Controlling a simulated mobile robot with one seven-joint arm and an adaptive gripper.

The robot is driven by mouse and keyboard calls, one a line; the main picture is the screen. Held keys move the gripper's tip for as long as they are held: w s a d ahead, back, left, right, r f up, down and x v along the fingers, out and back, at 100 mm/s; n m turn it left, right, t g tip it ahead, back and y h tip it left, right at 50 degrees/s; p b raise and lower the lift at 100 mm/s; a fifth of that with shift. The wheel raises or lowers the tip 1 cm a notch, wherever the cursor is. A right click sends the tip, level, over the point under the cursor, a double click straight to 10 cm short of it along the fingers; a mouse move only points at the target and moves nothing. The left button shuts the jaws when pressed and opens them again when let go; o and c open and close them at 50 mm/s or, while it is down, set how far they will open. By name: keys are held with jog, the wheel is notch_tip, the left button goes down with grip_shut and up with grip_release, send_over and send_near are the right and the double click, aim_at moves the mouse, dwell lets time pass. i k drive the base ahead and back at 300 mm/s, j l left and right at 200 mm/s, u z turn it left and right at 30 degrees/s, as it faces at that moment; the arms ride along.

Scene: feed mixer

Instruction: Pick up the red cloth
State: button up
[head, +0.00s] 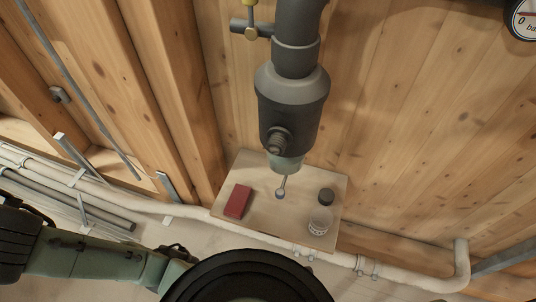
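The red cloth (237,201) shows as a flat, red, block-like rectangle. It lies at the left side of a pale wooden board (262,232) in the lower middle of the head view. Its top and front side are visible, and nothing covers it. My gripper's fingers do not show in this view, so I cannot tell where they are relative to the cloth. Part of a green-grey arm shows at the lower left, with a black rounded part at the bottom edge.
A dark grey pipe fitting (290,100) hangs above the board. A small ball-ended rod (281,189) is right of the cloth. A dark-topped container (326,196) and a pale jar (320,221) stand at the board's right. A pale pipe (395,279) runs along the board's front.

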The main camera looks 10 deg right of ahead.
aim_at(237, 203)
jog(key=l+u, duration=0.35)
jog(key=k+l+u, duration=0.15)
jog(key=l+u, duration=0.2)
jog(key=k+l+u, duration=0.15)
jog(key=l+u, duration=0.15)
jog(key=k+l+u, duration=0.2)
jog(key=u, duration=0.15)
jog(key=l, duration=0.1)
